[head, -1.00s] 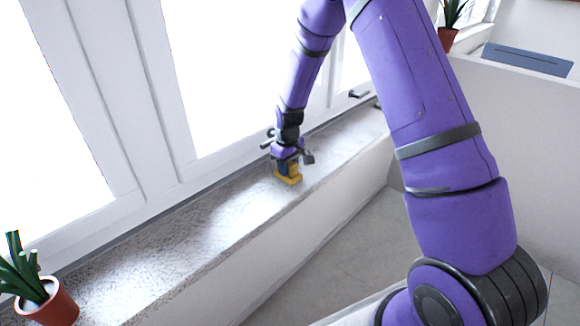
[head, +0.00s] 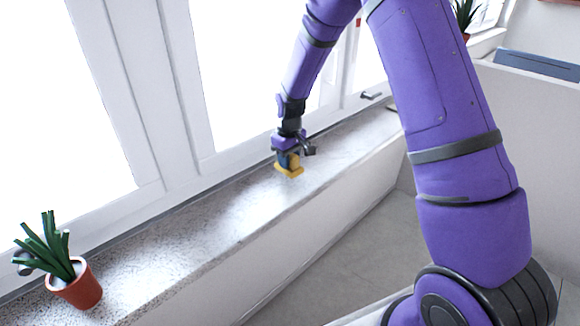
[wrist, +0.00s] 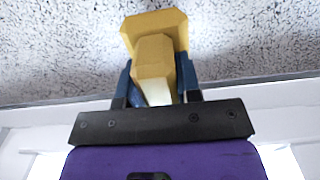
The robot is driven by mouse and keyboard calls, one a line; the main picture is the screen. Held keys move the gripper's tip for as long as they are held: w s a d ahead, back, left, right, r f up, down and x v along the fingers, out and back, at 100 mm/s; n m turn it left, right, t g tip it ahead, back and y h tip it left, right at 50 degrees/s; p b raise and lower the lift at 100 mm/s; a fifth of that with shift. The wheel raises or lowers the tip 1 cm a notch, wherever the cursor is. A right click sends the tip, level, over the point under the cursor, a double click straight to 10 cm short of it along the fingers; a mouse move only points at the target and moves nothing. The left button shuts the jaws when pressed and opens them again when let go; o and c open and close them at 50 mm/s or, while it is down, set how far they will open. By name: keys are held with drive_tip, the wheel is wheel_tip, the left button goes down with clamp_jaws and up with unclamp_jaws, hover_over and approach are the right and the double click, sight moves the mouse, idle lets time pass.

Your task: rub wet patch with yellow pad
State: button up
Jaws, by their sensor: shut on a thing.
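The yellow pad (head: 289,171) is a small block with a wider flat base, low at the speckled window sill (head: 215,215). My gripper (head: 288,159) is shut on its upper block and points down at the sill. In the wrist view, two blue fingers (wrist: 158,85) clasp the narrow yellow block, and the wide base of the pad (wrist: 150,22) lies beyond it against the speckled stone. The pad appears to touch the sill, though its underside is hidden. I cannot make out a clear outline of the wet patch; the sill has bright, glossy stretches left of the pad.
A potted plant (head: 80,287) stands on the sill at the lower left. The sill between plant and pad is clear.

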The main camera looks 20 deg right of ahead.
drive_tip(key=shift+r, duration=1.95)
drive_tip(key=shift+d, duration=0.1)
